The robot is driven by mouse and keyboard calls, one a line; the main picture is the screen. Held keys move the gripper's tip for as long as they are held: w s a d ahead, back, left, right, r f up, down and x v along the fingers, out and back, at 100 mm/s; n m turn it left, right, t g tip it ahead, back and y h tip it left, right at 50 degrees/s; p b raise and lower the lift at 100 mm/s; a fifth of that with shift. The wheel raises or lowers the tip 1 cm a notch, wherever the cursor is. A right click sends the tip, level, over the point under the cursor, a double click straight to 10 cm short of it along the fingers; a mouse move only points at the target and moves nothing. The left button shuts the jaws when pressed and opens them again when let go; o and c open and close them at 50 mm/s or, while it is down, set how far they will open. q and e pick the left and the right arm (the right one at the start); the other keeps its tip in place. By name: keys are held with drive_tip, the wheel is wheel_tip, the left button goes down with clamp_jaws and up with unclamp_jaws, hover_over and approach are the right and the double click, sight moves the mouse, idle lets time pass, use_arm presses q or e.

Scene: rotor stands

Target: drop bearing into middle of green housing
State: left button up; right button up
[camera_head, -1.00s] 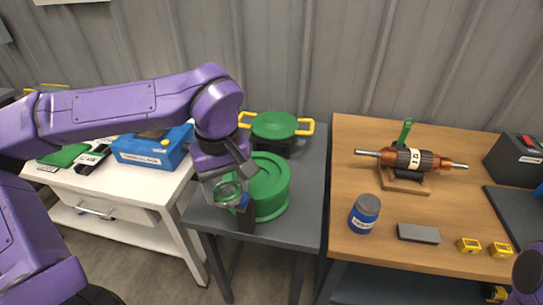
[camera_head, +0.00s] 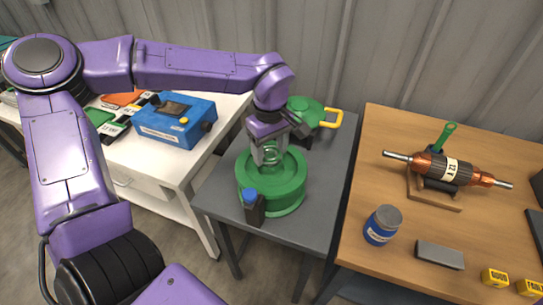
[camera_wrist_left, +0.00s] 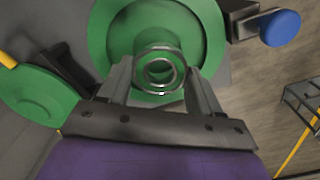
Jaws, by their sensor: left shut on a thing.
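My left gripper (camera_head: 269,154) hangs over the round green housing (camera_head: 287,199) on the grey table. It is shut on the bearing, a small metal ring that shows in the left wrist view (camera_wrist_left: 160,86) between the fingertips. In that view the bearing lies in front of the housing (camera_wrist_left: 112,25), over its recessed middle and slightly toward its near side. The exact height of the bearing above the housing is hard to tell. My right gripper does not show.
A dark block with a blue knob (camera_head: 251,197) stands at the housing's front left. A green lid with yellow handles (camera_head: 306,108) is behind. A blue box (camera_head: 172,122) sits on the white table. A rotor (camera_head: 447,168) and a blue jar (camera_head: 383,224) are on the wooden table.

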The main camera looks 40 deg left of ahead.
use_arm(q)
drive_tip(key=shift+w+f, duration=0.15)
drive_tip(key=shift+f, duration=0.85)
drive_tip(key=shift+w+f, duration=0.15)
drive_tip(key=shift+f, duration=0.8)
drive_tip(key=shift+s+f, duration=0.1)
drive_tip(key=shift+f, duration=0.05)
